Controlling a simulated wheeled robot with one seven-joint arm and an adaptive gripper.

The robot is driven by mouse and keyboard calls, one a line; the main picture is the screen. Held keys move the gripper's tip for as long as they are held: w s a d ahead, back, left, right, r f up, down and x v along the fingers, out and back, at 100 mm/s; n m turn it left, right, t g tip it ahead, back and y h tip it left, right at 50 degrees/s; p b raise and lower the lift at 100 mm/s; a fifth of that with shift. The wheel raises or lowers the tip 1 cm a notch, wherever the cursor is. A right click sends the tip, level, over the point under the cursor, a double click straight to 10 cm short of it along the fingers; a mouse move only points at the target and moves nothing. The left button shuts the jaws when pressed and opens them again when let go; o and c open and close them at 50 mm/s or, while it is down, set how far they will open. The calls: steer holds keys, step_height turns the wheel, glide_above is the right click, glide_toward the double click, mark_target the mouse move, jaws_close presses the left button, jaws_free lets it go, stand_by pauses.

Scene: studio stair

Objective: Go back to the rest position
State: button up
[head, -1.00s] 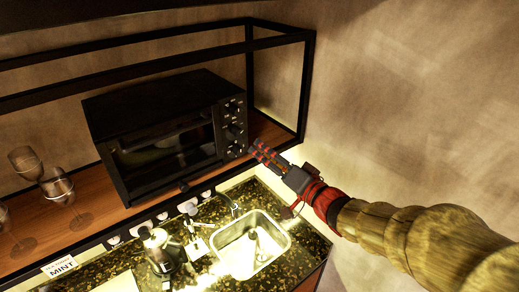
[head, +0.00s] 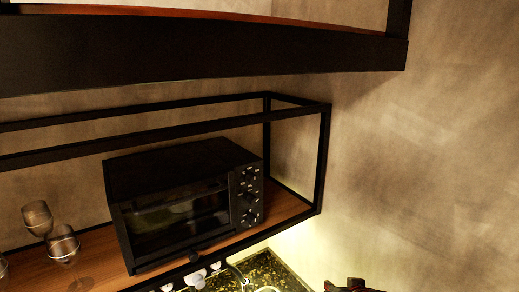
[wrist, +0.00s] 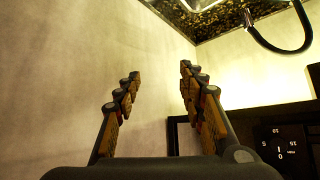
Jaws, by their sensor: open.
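My gripper (wrist: 157,85) shows in the wrist view with its two fingers spread apart and nothing between them. A plain wall lies behind the fingers. In the head view only a small red and dark part of my arm's end shows at the bottom edge, right of the middle; the rest is out of frame. The black toaster oven (head: 184,203) stands on the wooden shelf, up and to the left of that part. Its dial panel (wrist: 284,146) shows in the wrist view at the lower right, beside the right finger.
The black shelf frame (head: 324,160) surrounds the oven. Wine glasses (head: 64,246) stand at the shelf's left. A dark upper shelf (head: 200,55) spans the top. The speckled counter (head: 262,272) is below. The wall (head: 430,180) at right is bare.

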steer(key=s+a+f+g+b, duration=0.1)
steer(key=s+f+g+b, duration=0.1)
steer(key=s+f+b, duration=0.8)
steer(key=s+a+f+n+g+b, duration=0.1)
steer(key=s+a+f+b, duration=0.1)
steer(key=s+f+b, duration=0.8)
steer(key=s+b, duration=0.2)
steer(key=b, duration=0.4)
steer(key=shift+f+g+y, duration=0.3)
steer(key=shift+g+y, duration=0.1)
steer(key=shift+o, duration=0.2)
steer(key=shift+s, duration=0.1)
